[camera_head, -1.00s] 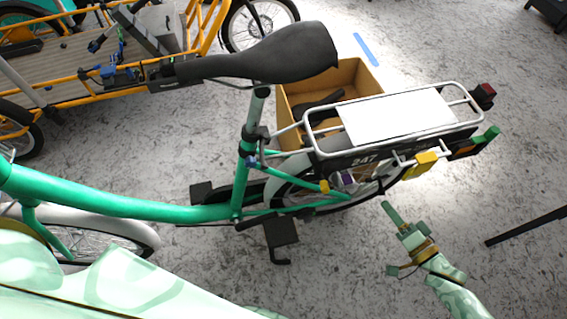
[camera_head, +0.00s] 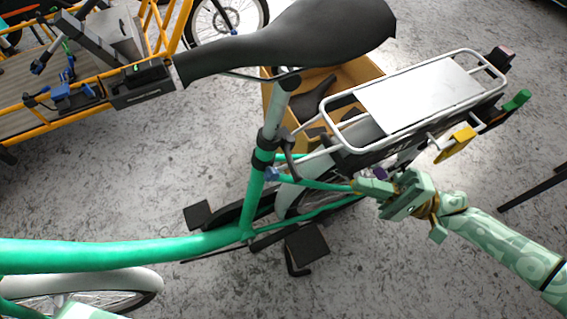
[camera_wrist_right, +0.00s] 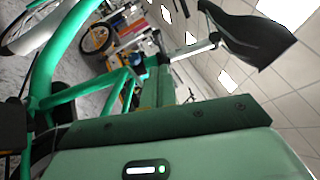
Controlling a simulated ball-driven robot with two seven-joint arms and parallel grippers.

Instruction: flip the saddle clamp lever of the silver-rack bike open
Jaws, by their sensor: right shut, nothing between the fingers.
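The silver-rack bike has a green frame (camera_head: 130,252), a black saddle (camera_head: 290,42) and a silver rack (camera_head: 405,98). A black saddle clamp (camera_head: 266,140) sits on top of the green seat tube. A dark lever (camera_head: 289,158) seems to hang down along the clamp's right side. My right gripper (camera_head: 358,187) is shut and empty. In the head view it lies right of and below the clamp, over the rear wheel area, apart from the lever. The right wrist view shows the saddle (camera_wrist_right: 252,38) and seat post (camera_wrist_right: 195,48) ahead.
A cardboard-coloured box (camera_head: 350,78) stands behind the seat post. An orange cargo bike (camera_head: 100,105) is at the upper left. A yellow block (camera_head: 457,145) hangs below the rack, close above my right arm. A pedal (camera_head: 306,244) juts out low in the middle.

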